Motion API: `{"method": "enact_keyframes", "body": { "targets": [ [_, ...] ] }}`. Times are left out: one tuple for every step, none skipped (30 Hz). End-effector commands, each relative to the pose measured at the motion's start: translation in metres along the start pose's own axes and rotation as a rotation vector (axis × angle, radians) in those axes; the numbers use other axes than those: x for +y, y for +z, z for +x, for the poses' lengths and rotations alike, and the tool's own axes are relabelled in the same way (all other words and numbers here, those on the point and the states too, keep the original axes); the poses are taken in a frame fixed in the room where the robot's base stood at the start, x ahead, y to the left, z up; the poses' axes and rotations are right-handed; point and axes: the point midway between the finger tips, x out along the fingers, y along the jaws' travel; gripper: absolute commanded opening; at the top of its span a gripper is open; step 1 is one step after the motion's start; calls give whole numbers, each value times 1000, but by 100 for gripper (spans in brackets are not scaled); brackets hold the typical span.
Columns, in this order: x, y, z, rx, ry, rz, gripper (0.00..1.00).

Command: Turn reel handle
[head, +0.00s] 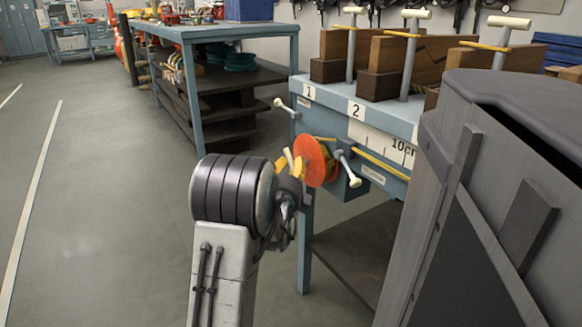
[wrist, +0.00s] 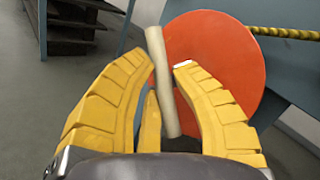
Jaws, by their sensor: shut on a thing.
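The reel (head: 317,150) is an orange-red disc on the side of a blue-grey bench, just beyond my gripper. In the wrist view the disc (wrist: 225,65) fills the upper middle. A cream reel handle (wrist: 158,60) stands in front of it, slightly tilted. My gripper (wrist: 163,64) has yellow fingers on both sides of the handle and is shut on it. In the head view my gripper (head: 290,166) reaches the left face of the disc, and little of the handle shows.
Other pale-tipped handles (head: 285,104) stick out of the bench (head: 315,90). Wooden blocks (head: 384,66) with upright T-handles stand on top. A large dark grey container (head: 480,200) stands close on the right. A yellow rope (head: 382,162) runs along the bench side. Open floor (head: 110,190) lies left.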

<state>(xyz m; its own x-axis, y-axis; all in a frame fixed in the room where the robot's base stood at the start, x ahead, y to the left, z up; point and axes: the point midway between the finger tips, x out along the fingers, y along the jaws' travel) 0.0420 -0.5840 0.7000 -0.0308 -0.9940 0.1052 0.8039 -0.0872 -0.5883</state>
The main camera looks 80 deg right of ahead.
Motion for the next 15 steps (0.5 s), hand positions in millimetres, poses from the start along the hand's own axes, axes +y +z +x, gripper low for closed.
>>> {"method": "enact_keyframes", "body": {
  "targets": [
    [0,-5,0,12,3,1,0],
    [0,-5,0,12,3,1,0],
    [0,-5,0,12,3,1,0],
    [0,-5,-1,13,3,1,0],
    [0,-6,-1,13,3,1,0],
    [0,-6,-1,13,3,1,28],
    [0,-6,-1,13,3,1,30],
    [0,-5,0,12,3,1,33],
    [0,-5,0,11,3,1,36],
    [0,-4,0,11,3,0,39],
    [0,-4,0,10,2,0,42],
    [0,-4,0,9,2,0,45],
    [0,-3,0,8,2,0,48],
    [0,-3,0,8,2,0,51],
    [0,-3,0,7,2,0,54]
  ]
}}
